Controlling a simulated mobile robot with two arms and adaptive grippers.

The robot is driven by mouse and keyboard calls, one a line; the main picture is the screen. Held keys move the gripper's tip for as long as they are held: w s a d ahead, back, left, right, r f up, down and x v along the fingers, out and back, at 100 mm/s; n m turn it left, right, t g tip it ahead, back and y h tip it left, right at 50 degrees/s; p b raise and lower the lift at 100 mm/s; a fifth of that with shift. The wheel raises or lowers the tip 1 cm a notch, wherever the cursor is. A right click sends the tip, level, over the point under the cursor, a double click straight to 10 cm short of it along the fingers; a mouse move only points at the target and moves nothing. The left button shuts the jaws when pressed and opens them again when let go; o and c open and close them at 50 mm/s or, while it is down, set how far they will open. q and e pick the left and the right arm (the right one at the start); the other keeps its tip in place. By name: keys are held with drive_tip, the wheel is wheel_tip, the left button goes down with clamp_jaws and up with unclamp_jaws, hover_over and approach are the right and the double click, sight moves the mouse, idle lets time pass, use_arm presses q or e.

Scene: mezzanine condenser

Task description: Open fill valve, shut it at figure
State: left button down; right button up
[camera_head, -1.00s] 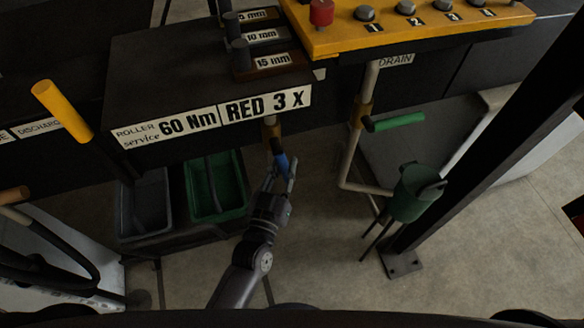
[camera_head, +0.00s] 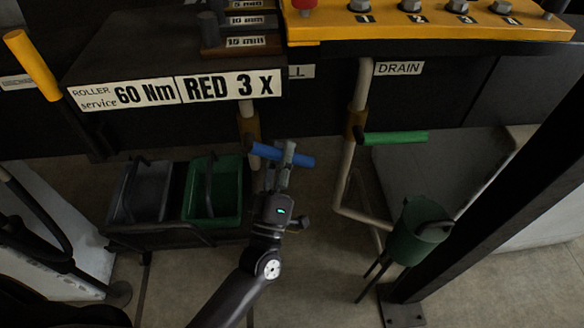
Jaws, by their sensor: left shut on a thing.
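The blue lever handle (camera_head: 264,151) is on a brass valve on a pale vertical pipe (camera_head: 246,108), below the dark bench. It points sideways to the right, across the pipe. A partly hidden label ending in "LL" (camera_head: 300,71) is just above right. My left gripper (camera_head: 286,155) is shut on the blue handle, fingers around its middle. The green drain handle (camera_head: 395,138) is on the pipe to the right, also pointing sideways, under the DRAIN label (camera_head: 399,68). My right gripper is not in view. No gauge or figure reading is visible.
A green bin (camera_head: 229,217) and a grey bin (camera_head: 150,190) stand left of my arm. A yellow panel (camera_head: 330,27) with numbered knobs and a yellow lever (camera_head: 33,66) are above.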

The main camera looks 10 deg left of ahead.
use_arm(q)
drive_tip(key=n+y, duration=0.1)
drive_tip(key=r+n+y+b, duration=0.1)
drive_tip(key=n, duration=0.1)
drive_tip(key=shift+w+d, duration=0.1)
drive_tip(key=shift+d, duration=0.2)
drive_tip(key=n+y, duration=0.1)
drive_tip(key=n, duration=0.1)
drive_tip(key=r+n+y+b, duration=0.1)
drive_tip(key=shift+d+r+n+y, duration=0.1)
drive_tip(key=shift+r+n+y, duration=0.05)
drive_tip(key=shift+n+y, duration=0.2)
drive_tip(key=shift+r+n+y+b, duration=0.2)
drive_tip(key=shift+r+n+y, duration=0.1)
drive_tip(key=shift+n+y, duration=0.35)
drive_tip(key=shift+r+n+y+b, duration=0.15)
drive_tip(key=shift+r+n+y, duration=0.2)
drive_tip(key=shift+n, duration=0.45)
drive_tip(key=shift+y, duration=0.25)
drive_tip(key=c, duration=1.4)
unclamp_jaws()
drive_tip(key=shift+c, duration=0.2)
drive_tip(key=shift+f, duration=0.15)
drive_tip(key=shift+s+d+f, duration=0.1)
drive_tip(key=shift+s+f, duration=0.1)
drive_tip(key=shift+s, duration=0.1)
drive_tip(key=v, duration=1.1)
drive_tip(key=shift+s, duration=0.1)
